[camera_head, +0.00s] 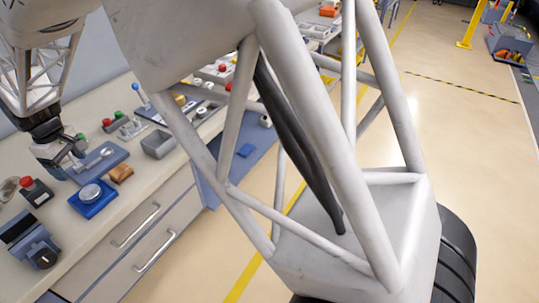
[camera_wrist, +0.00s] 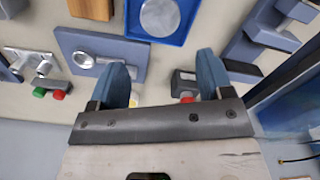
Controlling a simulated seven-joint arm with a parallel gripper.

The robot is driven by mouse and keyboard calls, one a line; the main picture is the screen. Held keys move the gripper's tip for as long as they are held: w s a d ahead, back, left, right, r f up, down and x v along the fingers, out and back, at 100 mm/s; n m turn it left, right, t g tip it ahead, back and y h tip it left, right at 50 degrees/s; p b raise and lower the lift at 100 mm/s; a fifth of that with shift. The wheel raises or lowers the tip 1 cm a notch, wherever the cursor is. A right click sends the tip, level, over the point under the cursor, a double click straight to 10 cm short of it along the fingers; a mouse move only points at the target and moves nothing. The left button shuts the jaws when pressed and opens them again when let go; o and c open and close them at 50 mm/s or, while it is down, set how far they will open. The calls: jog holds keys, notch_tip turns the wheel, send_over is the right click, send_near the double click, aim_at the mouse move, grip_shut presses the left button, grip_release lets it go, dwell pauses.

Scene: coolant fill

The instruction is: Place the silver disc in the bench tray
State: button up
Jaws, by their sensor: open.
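A round silver disc (camera_head: 91,192) lies inside a small blue tray (camera_head: 101,208) on the bench. The disc (camera_wrist: 160,17) and the blue tray (camera_wrist: 187,22) also show at the top of the wrist view, the tray cut off by the frame edge. My gripper (camera_wrist: 162,68) is open, with its two blue fingers apart and nothing between them. In the wrist view the disc lies beyond the fingertips, apart from them. In the head view my gripper (camera_head: 73,154) is above the bench, behind the blue tray, partly hidden by its own wrist.
A blue-grey plate with a silver ringed part (camera_wrist: 103,58) lies close to my gripper. A brown block (camera_head: 120,173) sits beside the blue tray. A grey open bin (camera_head: 158,144), a red-button box (camera_head: 36,192) and a blue-and-black fixture (camera_head: 30,240) stand nearby.

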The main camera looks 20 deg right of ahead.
jog(key=s+d+r+m, duration=0.15)
jog(key=d+r, duration=0.25)
jog(key=d, duration=0.7)
jog(key=s+d+r+m+t, duration=0.1)
jog(key=d+r+m, duration=0.25)
jog(key=d, duration=0.65)
jog(key=s+d+r+m, duration=0.15)
jog(key=d+r, duration=0.25)
jog(key=d, duration=0.7)
jog(key=s+d+f+m+t, duration=0.1)
jog(key=s+d+m, duration=0.6)
jog(key=s+d, duration=1.5)
jog(key=shift+s+d+f+t, duration=0.15)
jog(key=shift+s+d+t, duration=0.2)
jog(key=shift+d, duration=0.25)
